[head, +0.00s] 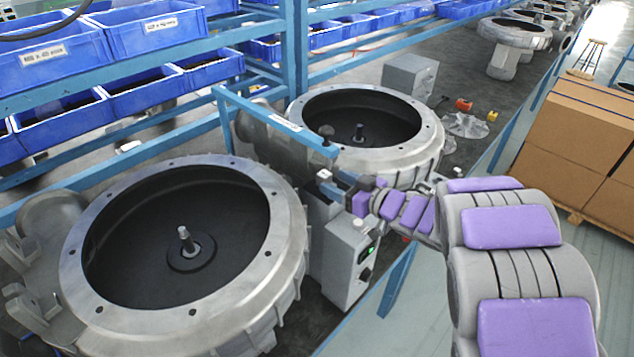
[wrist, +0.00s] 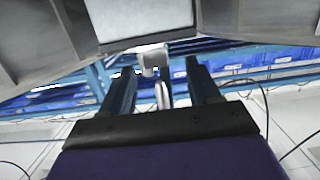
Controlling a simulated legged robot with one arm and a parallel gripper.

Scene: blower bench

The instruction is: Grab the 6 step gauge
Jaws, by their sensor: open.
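A small pale grey piece (wrist: 152,58), which may be the 6 step gauge, shows in the wrist view just beyond my gripper (wrist: 162,82), roughly in line with the gap between its two dark fingers. In the head view a small whitish piece (head: 325,175) shows at the top of the grey control box, close to my gripper (head: 343,187). I cannot tell whether these are the same piece. My gripper is open. A thin pale part between the fingers in the wrist view is too blurred to name, and I see no clear grip on it.
The grey control box (head: 350,262) stands between two large round metal blower housings (head: 285,215) (head: 425,165). A blue frame bar (head: 275,122) runs just above and behind my gripper. Blue bins (head: 150,95) line the back left; cardboard boxes (head: 585,125) stand at the right.

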